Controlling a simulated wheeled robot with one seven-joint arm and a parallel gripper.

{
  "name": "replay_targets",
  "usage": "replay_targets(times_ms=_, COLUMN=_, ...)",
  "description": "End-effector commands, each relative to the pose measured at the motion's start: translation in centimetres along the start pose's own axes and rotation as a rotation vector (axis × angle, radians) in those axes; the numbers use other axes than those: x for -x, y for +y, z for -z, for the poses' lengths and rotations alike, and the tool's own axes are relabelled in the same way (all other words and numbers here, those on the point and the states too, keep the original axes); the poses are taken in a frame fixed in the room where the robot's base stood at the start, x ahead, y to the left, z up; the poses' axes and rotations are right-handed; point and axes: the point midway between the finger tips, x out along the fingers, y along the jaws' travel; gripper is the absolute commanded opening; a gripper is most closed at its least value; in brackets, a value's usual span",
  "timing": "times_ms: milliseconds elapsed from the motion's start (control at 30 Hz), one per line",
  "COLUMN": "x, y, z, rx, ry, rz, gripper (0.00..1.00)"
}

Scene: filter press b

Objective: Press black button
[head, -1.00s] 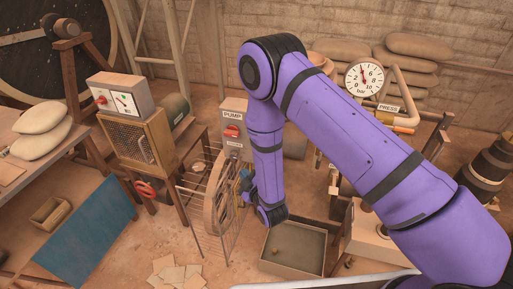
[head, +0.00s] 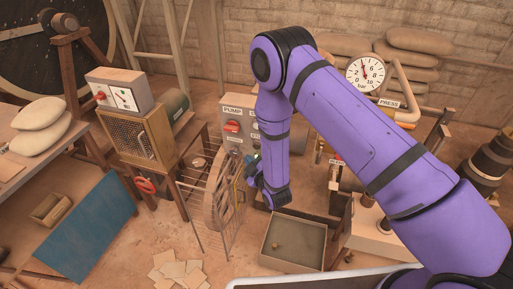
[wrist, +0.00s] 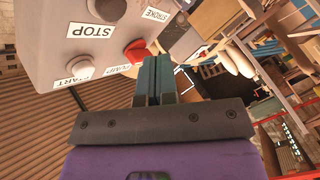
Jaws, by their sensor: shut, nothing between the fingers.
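A grey control box (head: 238,102) labelled PUMP, with a red knob (head: 232,127), stands behind the wire rack; my arm covers its right part. In the wrist view the box (wrist: 62,42) is close, upside down, at upper left. A dark button (wrist: 107,8) sits by its STOP label, cut by the top edge; I cannot tell for certain that it is black.
A wooden wheel (head: 219,190) and wire rack stand left of my gripper. An open tray (head: 268,248) lies on the floor below it. A pressure gauge (head: 366,74) and pipes are at right. A wooden-framed cabinet (head: 135,138) is at left.

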Motion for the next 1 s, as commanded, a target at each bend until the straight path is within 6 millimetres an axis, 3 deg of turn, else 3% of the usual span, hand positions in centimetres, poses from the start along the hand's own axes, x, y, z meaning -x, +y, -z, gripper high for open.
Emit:
replay_targets(times_ms=400, x=-2.5, y=1.8, z=-1.9, rx=0.000, ry=0.000, rz=0.000, gripper=0.00)
replay_targets(times_ms=1000, x=-2.6, y=1.9, z=-2.0, rx=0.000, ry=-0.001, rz=0.000, gripper=0.00)
